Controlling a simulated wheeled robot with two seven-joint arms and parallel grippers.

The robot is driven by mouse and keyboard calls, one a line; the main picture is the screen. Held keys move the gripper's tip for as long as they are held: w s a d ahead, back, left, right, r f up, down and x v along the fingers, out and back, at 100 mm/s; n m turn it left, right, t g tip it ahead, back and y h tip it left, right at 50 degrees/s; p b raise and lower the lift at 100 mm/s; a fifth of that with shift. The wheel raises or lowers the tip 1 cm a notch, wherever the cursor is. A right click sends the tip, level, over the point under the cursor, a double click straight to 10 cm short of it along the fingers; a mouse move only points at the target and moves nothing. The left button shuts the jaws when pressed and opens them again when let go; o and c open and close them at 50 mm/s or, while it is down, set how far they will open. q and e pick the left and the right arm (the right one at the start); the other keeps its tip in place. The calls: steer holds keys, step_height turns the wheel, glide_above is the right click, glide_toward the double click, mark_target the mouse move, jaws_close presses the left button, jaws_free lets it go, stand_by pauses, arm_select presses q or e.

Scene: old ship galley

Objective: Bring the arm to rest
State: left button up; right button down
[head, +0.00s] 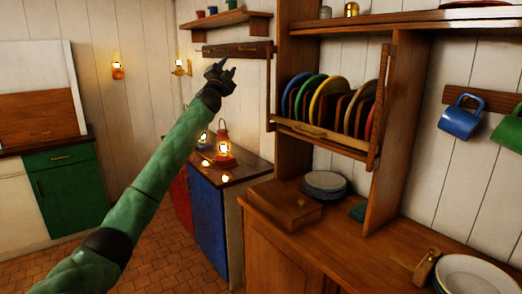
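My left arm, green with black joints, comes in from the lower left and reaches up to the middle of the head view. My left gripper (221,72) is at its end, raised in front of the white plank wall, near the dark wall rail. It is small and dark here, and I cannot tell whether its fingers are open or shut. I see nothing clearly held in it. My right gripper is not in view.
A wooden dresser (390,205) with a rack of coloured plates (317,99) stands at the right. A lit lantern (222,140) stands on the counter behind my arm. A wooden box (284,204) and stacked plates (325,185) sit on the dresser top. Tiled floor (165,262) shows below.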

arm_select(q)
steer(key=s+f+n+g+y, duration=0.3)
steer(key=s+f+n+g, duration=0.3)
steer(key=s+f, duration=1.1)
steer(key=s+f+n+g+y, duration=0.45)
steer(key=s+f, duration=1.05)
steer(key=f, duration=0.5)
steer(key=s+f+g, duration=0.3)
steer(key=s+f, duration=0.9)
steer(key=s, duration=0.3)
steer(key=s+a+f+n+g+h+p, duration=0.1)
steer(key=s+f+g, duration=0.3)
steer(key=s+f, duration=0.9)
steer(key=s+a+f+n+g+h, duration=0.1)
steer(key=s+f+g, duration=0.2)
steer(key=s+f, duration=0.9)
steer(key=s, duration=0.7)
steer(key=shift+s+f+p, duration=0.25)
steer(key=shift+f+p, duration=0.1)
steer(key=shift+f, duration=0.05)
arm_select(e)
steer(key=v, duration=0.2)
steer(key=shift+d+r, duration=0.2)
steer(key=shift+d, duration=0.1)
arm_select(q)
steer(key=shift+d+n+g, duration=0.1)
steer(key=shift+n+g, duration=0.15)
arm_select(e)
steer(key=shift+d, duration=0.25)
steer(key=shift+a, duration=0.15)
